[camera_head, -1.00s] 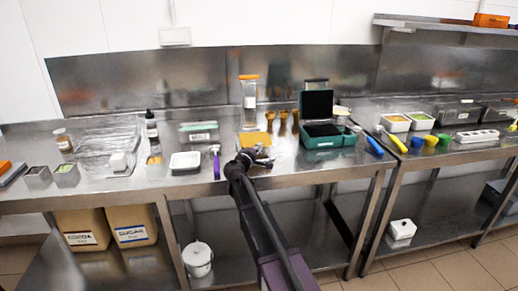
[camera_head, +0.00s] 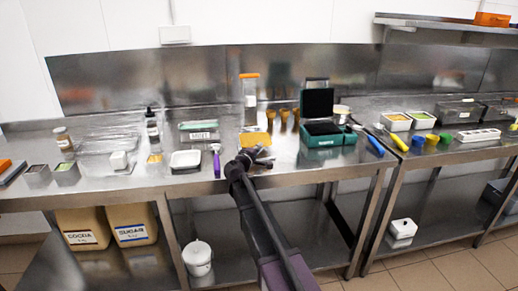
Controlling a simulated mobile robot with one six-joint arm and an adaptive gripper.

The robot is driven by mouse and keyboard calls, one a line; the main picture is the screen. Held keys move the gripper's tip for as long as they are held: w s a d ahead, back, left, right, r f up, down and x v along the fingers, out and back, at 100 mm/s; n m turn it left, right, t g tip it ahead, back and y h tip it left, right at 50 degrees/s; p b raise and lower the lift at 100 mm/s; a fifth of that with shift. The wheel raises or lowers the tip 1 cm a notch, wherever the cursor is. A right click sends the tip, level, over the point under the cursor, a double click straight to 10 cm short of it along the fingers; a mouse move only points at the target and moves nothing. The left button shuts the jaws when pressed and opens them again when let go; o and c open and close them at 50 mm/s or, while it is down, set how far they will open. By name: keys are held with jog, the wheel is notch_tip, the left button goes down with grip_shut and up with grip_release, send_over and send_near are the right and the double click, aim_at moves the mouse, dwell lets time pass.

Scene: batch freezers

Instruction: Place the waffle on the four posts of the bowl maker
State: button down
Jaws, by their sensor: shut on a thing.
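The waffle (camera_head: 254,139) is a flat golden-yellow piece at the middle of the steel table. My gripper (camera_head: 253,153) is at its front edge and is shut on it. The fingers are small and dark here, and the exact grip is hard to make out. I cannot tell whether the waffle touches the table. A teal machine with a raised lid and black inner faces (camera_head: 322,138) stands open to the right of my gripper; it looks like the bowl maker. I cannot make out its four posts.
Several golden cones (camera_head: 283,118) stand behind the waffle, beside a clear jar with an orange lid (camera_head: 249,90). Blue- and yellow-handled tools (camera_head: 374,145) lie right of the teal machine.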

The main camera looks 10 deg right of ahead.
jog(key=shift+f, duration=0.25)
jog(key=c, duration=0.7)
grip_release()
jog(key=shift+s, duration=0.15)
jog(key=v, duration=1.1)
jog(key=shift+s+a, duration=0.25)
jog(key=shift+a, duration=0.1)
